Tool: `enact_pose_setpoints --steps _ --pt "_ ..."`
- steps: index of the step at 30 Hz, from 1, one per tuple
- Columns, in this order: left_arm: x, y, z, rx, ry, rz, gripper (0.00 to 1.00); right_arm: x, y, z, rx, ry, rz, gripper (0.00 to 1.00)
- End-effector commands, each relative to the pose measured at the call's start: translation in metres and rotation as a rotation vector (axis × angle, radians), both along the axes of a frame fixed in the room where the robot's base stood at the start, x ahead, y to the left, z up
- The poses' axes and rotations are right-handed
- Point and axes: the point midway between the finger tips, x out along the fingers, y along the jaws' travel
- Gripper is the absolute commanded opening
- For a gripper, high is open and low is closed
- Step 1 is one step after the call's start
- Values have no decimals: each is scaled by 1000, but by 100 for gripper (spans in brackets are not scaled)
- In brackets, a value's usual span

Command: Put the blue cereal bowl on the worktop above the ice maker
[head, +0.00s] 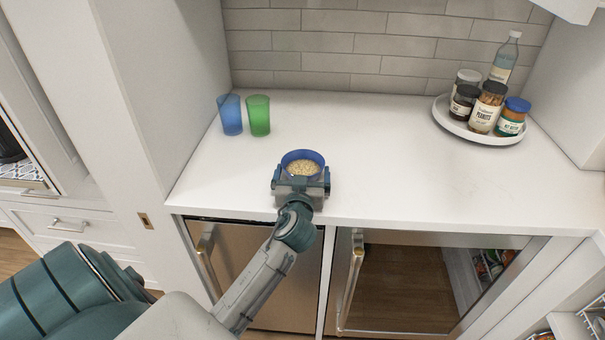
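The blue cereal bowl (318,157) holds pale cereal and is upright at the front of the white worktop (380,165), above the steel-fronted appliance door on the left, which looks like the ice maker (262,262). My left gripper (301,180) is right at the near side of the bowl, its body overlapping the bowl's lower part. Its fingertips are hidden, so I cannot tell whether it grips the bowl. I also cannot tell whether the bowl's base touches the worktop. My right gripper is not in view.
A blue cup (230,115) and a green cup (259,116) stand at the back left. A round white tray (447,119) with several jars and a bottle (504,60) is at the back right. The worktop between them is clear. A glass-door appliance (400,285) is below right.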

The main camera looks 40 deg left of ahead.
Motion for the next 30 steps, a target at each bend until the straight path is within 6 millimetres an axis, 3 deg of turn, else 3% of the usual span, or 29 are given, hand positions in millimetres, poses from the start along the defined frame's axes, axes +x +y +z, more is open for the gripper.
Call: enact_pose_setpoints --steps 6,19,30 --pt "-1 -1 8 0 0 0 100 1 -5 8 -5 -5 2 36" --pt "-80 -49 7 -5 -1 2 100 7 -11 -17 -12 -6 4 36" --pt "-102 -63 11 0 0 1 100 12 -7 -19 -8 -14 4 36"
